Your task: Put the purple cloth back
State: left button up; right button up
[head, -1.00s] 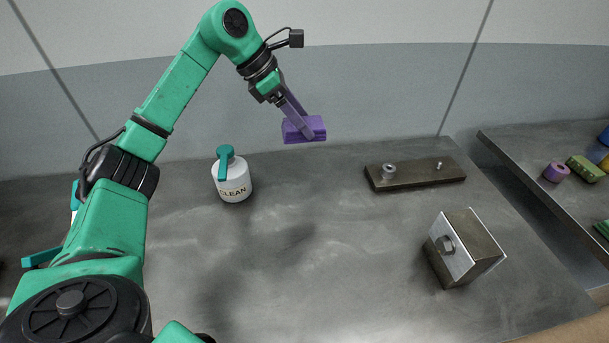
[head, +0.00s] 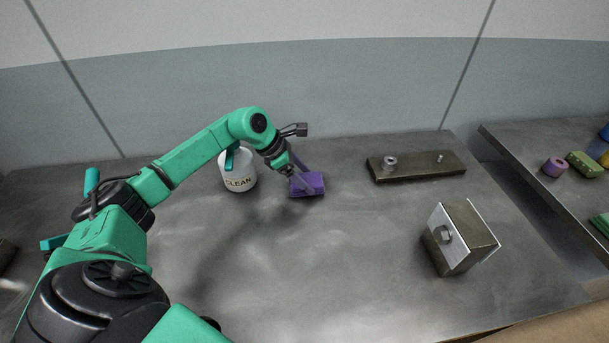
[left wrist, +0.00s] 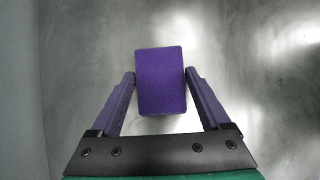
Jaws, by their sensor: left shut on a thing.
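The purple cloth (head: 309,184) is a small folded block at the tips of my left gripper (head: 297,182), right of the white bottle. In the left wrist view the purple cloth (left wrist: 160,80) sits between the two fingers of my left gripper (left wrist: 161,82), which is shut on it. The cloth is low over the grey table (head: 300,260); I cannot tell whether it touches the top. My right gripper is not in view.
A white bottle marked CLEAN (head: 238,172) stands just left of the gripper, partly behind my arm. A dark plate with fittings (head: 420,168) and a metal block with a bolt (head: 460,238) are to the right. A side table (head: 540,150) holds a purple roll (head: 555,167) and sponges (head: 585,164).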

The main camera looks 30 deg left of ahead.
pick_arm(q)
jog(key=o, duration=1.2)
jog(key=shift+s+r, duration=0.1)
jog(key=shift+r, duration=0.05)
jog(key=b+v, duration=0.2)
jog(key=v, duration=0.9)
jog(key=shift+s+a+r, duration=0.1)
jog(key=shift+a+r, duration=0.15)
jog(key=shift+r, duration=0.1)
jog(key=shift+f, duration=0.1)
